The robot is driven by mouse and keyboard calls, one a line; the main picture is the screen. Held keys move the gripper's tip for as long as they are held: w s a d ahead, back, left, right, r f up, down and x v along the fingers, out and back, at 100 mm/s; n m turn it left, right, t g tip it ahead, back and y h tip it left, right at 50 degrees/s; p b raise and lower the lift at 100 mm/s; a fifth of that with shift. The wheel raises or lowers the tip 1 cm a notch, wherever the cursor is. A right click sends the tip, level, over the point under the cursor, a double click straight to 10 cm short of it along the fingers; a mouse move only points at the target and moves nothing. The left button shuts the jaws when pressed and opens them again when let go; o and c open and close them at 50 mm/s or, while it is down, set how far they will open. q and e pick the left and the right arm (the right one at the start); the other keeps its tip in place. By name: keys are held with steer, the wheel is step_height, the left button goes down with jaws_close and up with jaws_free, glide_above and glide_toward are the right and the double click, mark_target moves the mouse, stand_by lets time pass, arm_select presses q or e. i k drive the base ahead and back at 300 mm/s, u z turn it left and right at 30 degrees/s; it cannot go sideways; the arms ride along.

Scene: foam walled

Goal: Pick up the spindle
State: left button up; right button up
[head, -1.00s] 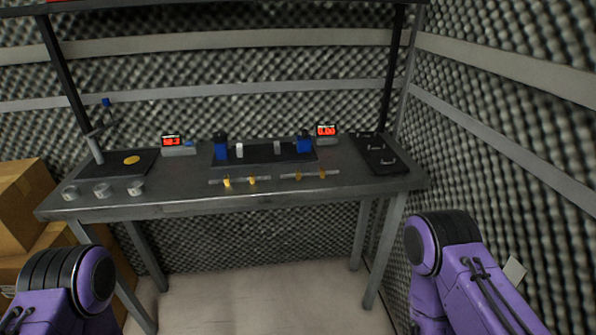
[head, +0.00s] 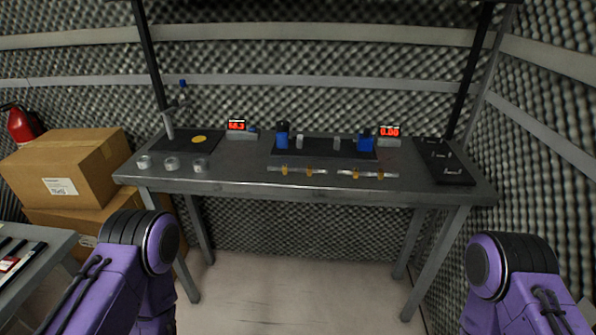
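A dark workbench (head: 240,187) stands ahead of me against the foam wall. Two thin metal rods lie near its front edge, a left one (head: 297,170) and a right one (head: 367,174), each with small yellow-orange pieces on it. I cannot tell for sure which thing is the spindle. Behind the rods is a black fixture (head: 318,148) with a blue block (head: 282,135) at the left, another blue block (head: 366,141) at the right and pale upright pieces between. My purple arms show at the lower left and lower right, but neither gripper is in view.
Three clear round dishes (head: 172,164) and a black mat with a yellow disc (head: 199,139) are on the bench's left. Red displays (head: 236,125) (head: 389,131) stand behind. A black tray (head: 443,161) is at the right. Cardboard boxes (head: 70,165) and a second table (head: 50,245) are left.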

mark_target(309, 170)
steer(key=z, duration=0.35)
steer(key=i, duration=1)
steer(key=u, duration=0.35)
